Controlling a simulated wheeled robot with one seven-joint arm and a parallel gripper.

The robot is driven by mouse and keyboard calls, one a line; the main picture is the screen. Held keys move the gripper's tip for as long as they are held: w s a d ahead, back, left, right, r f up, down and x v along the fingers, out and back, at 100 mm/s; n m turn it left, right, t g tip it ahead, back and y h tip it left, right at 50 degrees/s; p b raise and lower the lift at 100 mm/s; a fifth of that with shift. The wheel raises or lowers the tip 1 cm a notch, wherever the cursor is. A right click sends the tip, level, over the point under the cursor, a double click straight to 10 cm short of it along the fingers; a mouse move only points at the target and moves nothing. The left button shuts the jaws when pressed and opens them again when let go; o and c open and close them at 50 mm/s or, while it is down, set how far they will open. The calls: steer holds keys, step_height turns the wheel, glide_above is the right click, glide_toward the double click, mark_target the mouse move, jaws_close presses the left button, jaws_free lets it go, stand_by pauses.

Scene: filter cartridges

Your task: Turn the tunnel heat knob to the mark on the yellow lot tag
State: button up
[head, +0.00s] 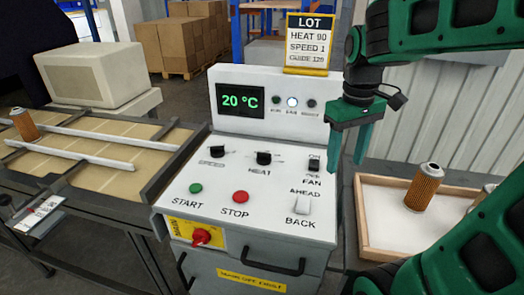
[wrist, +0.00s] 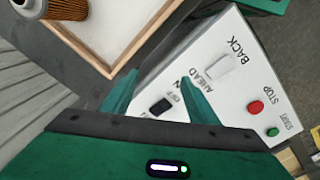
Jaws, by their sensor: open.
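The control panel (head: 215,213) carries a black heat knob (head: 263,158) at its middle, between the speed knob (head: 217,151) and the fan switch (head: 314,164). The yellow lot tag (head: 308,44) stands above the panel and reads HEAT 90, SPEED 1 and a guide line that looks like 120. My green gripper (head: 348,150) is open and empty, above the panel's right edge, to the right of the heat knob. In the wrist view its fingertips (wrist: 160,88) are apart over the panel's fan side; the heat knob is not visible there.
A wooden-rimmed tray (head: 365,225) with a filter cartridge (head: 424,187) is right of the panel. A conveyor (head: 85,165) with guide rails and another cartridge (head: 24,124) is at left. START (head: 196,188) and STOP (head: 241,197) buttons lie in front of the knobs.

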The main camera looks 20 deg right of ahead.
steer(key=w+a+r+n, duration=0.3)
steer(key=w+a+n, duration=0.25)
steer(key=w, duration=0.35)
steer(key=r+n, duration=0.2)
steer(key=n, duration=0.3)
glide_above(264, 153)
step_height(264, 153, down, 11)
steer(key=shift+w, duration=0.1)
steer(key=c, duration=1)
